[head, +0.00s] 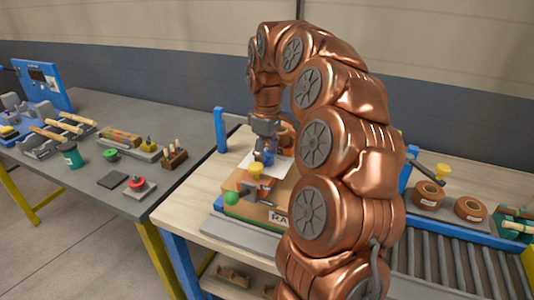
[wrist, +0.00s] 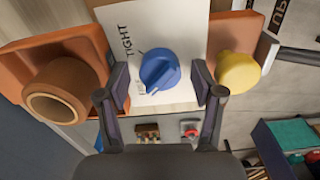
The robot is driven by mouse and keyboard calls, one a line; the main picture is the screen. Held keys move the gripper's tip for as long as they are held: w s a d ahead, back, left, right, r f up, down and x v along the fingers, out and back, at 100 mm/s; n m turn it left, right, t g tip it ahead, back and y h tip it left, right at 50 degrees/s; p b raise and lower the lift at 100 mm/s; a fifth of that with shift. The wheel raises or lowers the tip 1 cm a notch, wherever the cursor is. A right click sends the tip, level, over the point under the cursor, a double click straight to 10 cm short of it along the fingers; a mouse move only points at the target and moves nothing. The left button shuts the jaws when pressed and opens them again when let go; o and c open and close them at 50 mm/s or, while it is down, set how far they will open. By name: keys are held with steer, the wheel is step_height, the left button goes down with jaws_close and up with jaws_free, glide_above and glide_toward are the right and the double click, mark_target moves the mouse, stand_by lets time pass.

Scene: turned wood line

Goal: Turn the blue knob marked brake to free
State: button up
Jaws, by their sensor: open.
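The blue knob (wrist: 159,72) sits on a white panel (wrist: 172,22) in the wrist view. The panel reads "TIGHT" at the upper left of the knob. A second label at its lower left is too small to read surely. My gripper (wrist: 160,82) is open, one finger on each side of the knob, with visible gaps. In the head view my gripper (head: 264,143) is above the knob (head: 264,158), whose lower parts are partly hidden.
A brown turned cup-like part (wrist: 62,90) stands left of the knob and a yellow knob (wrist: 238,70) right of it. In the head view a green ball (head: 231,198) is in front. A grey table (head: 95,180) with tools stands left; a roller conveyor (head: 445,262) lies right.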

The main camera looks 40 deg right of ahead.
mark_target(266, 153)
steer(key=shift+r, duration=0.15)
steer(key=shift+r, duration=3.6)
